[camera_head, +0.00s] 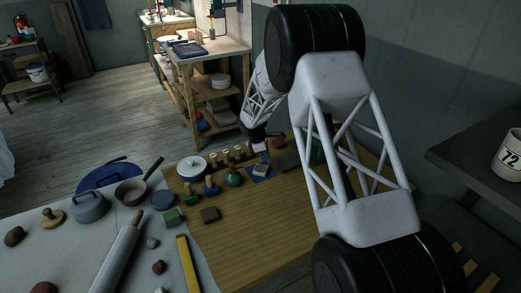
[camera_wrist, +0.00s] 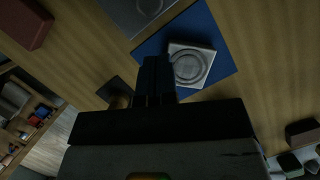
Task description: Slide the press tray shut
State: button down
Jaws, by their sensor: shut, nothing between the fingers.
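No part is clearly marked as the press tray. A blue square plate (camera_wrist: 222,45) lies on the wooden table and carries a pale square block (camera_wrist: 192,65) with a round ring on its face. The blue plate also shows in the head view (camera_head: 261,178). A grey flat piece (camera_wrist: 125,12) lies close to the blue plate at the top of the wrist view. My gripper (camera_wrist: 156,62) is shut and empty, its fingers over the near-left part of the blue plate. Whether the fingertips touch it, I cannot tell. In the head view my arm partly hides this area.
A row of small wooden-handled tools (camera_head: 232,156) stands left of the blue plate. The front wooden tabletop (camera_head: 250,235) is clear. A reddish-brown block (camera_wrist: 24,22) lies upper left in the wrist view.

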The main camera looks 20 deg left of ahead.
aim_at(275, 164)
jog(key=shift+w+d+f, duration=0.1)
jog(key=shift+w+d, duration=0.15)
jog(key=shift+d, duration=0.5)
jog(key=shift+w+d, duration=0.25)
jog(key=shift+d, duration=0.45)
